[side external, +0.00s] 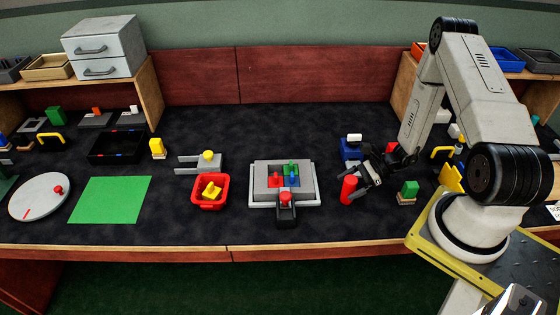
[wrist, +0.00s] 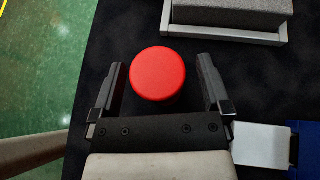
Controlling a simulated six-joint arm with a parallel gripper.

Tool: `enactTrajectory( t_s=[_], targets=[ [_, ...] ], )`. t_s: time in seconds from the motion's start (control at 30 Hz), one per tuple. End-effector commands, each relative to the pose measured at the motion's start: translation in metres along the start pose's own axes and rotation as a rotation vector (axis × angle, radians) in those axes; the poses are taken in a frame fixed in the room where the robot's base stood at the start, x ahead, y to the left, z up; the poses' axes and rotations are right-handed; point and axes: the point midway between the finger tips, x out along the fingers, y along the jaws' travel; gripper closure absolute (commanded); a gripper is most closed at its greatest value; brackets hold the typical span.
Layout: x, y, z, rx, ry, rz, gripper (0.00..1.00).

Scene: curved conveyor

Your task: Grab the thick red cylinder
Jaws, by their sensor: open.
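The thick red cylinder (side external: 348,190) stands upright on the dark table, right of the grey block fixture, in the side external view. In the wrist view the round red top of the cylinder (wrist: 158,73) shows from above, between and slightly beyond the fingertips. My gripper (side external: 362,182) is open, with its fingers close beside the cylinder. In the wrist view the fingers of my gripper (wrist: 160,85) stand on either side of the cylinder, with dark gaps between them and it.
A grey fixture (side external: 257,190) with coloured blocks lies left of the cylinder. The table's front edge (side external: 330,245) is nearby; bare table lies in front.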

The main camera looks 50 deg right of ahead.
Motion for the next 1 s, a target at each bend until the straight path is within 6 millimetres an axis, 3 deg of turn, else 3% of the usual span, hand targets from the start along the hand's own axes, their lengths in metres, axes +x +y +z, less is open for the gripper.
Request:
enactTrajectory(
  t_s=[0.5, 0.8, 1.0],
  targets=[
    [0.0009, -0.0003, 0.0000, -0.001, 0.000, 0.000, 0.02],
    [0.0008, -0.0002, 0.0001, -0.001, 0.000, 0.000, 0.97],
    [0.0008, -0.0002, 0.0002, -0.001, 0.000, 0.000, 1.00]
  ],
)
